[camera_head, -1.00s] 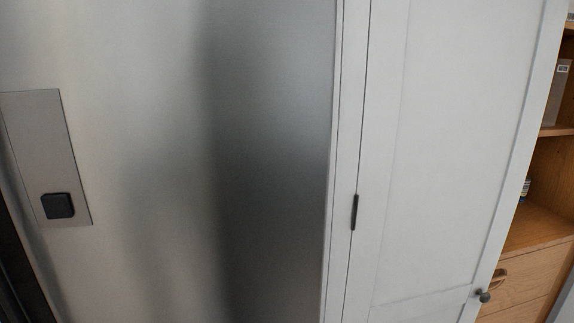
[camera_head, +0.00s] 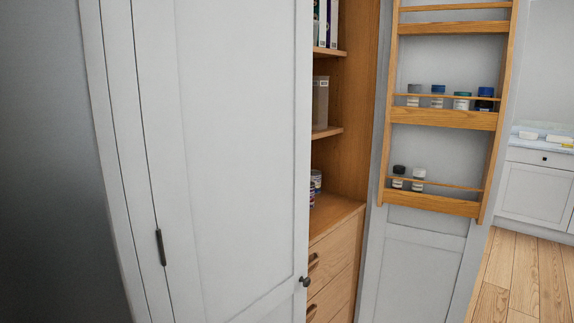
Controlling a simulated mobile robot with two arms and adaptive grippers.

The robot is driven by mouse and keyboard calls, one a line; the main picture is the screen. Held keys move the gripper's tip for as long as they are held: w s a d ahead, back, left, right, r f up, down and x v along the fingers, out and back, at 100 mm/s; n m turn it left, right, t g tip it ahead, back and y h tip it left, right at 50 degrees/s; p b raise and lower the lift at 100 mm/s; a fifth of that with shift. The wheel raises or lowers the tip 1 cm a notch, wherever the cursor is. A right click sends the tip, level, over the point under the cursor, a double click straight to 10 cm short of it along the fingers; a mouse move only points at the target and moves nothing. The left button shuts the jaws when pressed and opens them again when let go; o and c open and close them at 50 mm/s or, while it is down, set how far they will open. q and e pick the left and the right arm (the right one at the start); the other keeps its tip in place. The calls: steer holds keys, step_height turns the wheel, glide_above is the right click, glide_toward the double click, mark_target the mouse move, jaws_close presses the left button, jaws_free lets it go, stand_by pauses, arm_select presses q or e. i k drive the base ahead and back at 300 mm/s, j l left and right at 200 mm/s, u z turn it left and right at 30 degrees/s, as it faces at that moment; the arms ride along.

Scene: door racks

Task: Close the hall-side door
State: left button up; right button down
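In the head view a white panelled cupboard door (camera_head: 235,150) stands on the left, with a small dark round knob (camera_head: 305,281) at its lower right edge. A second door (camera_head: 415,265) stands open on the right and carries a wooden rack (camera_head: 445,119) on its inner face. Between them the wooden cupboard interior (camera_head: 345,170) is exposed. I cannot tell from this view which door is the hall-side one. Neither of my grippers is in view.
The rack holds several small jars (camera_head: 437,95). Inside are shelves and wooden drawers (camera_head: 330,275). A grey metallic surface (camera_head: 45,170) and a dark vertical handle (camera_head: 160,247) are at left. Wooden floor (camera_head: 525,275) and a white cabinet (camera_head: 537,187) lie at right.

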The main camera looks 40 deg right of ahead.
mark_target(425, 250)
steer(key=l, duration=0.55)
steer(key=k+l+u, duration=0.1)
steer(key=l, duration=1.05)
steer(key=l+u, duration=0.1)
steer(key=l, duration=0.3)
steer(key=k+l+u, duration=0.1)
steer(key=l, duration=0.3)
steer(key=k+l+u, duration=0.1)
steer(key=l, duration=0.3)
steer(key=k+l+u, duration=0.1)
steer(key=l, duration=0.3)
steer(key=k+l+u, duration=0.1)
steer(key=l, duration=0.25)
steer(key=k+l+u, duration=0.1)
steer(key=l, duration=0.3)
steer(key=k+l+u, duration=0.1)
steer(key=k+l, duration=0.15)
steer(key=k+l+u, duration=0.1)
steer(key=l, duration=0.35)
steer(key=l+u, duration=0.1)
steer(key=l, duration=0.5)
steer(key=l+u, duration=0.1)
steer(key=l, duration=0.45)
steer(key=k+l+u, duration=0.1)
steer(key=l, duration=0.5)
steer(key=l+u, duration=0.15)
steer(key=l, duration=0.45)
steer(key=k+l+u, duration=0.1)
steer(key=l, duration=0.45)
